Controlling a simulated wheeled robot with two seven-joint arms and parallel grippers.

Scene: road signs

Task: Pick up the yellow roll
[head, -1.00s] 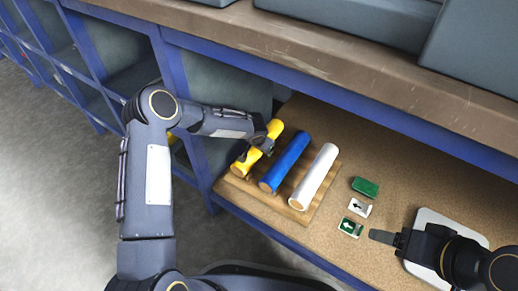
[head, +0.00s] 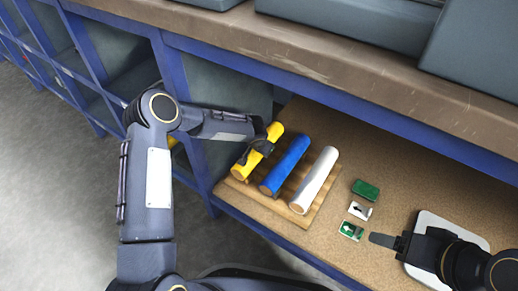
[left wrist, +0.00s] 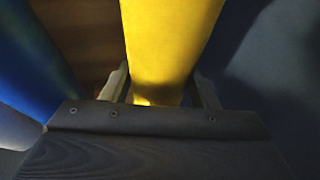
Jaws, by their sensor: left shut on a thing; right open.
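The yellow roll (head: 242,170) lies on the left side of a wooden rack (head: 297,215) on the cork-coloured shelf. My left gripper (head: 262,146) reaches in from the left and is shut around the middle of the roll. In the left wrist view, the yellow roll (left wrist: 168,45) runs between the two fingers (left wrist: 160,90). I cannot tell whether the roll is lifted off the rack. My right gripper (head: 384,240) is open and empty at the lower right, over the shelf near the small signs.
A blue roll (head: 287,163) and a white roll (head: 315,180) lie beside the yellow one on the rack. Small green (head: 366,190) and white (head: 360,210) pieces lie to the right. A blue-edged upper shelf (head: 330,92) overhangs the back. A white plate sits under my right arm.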

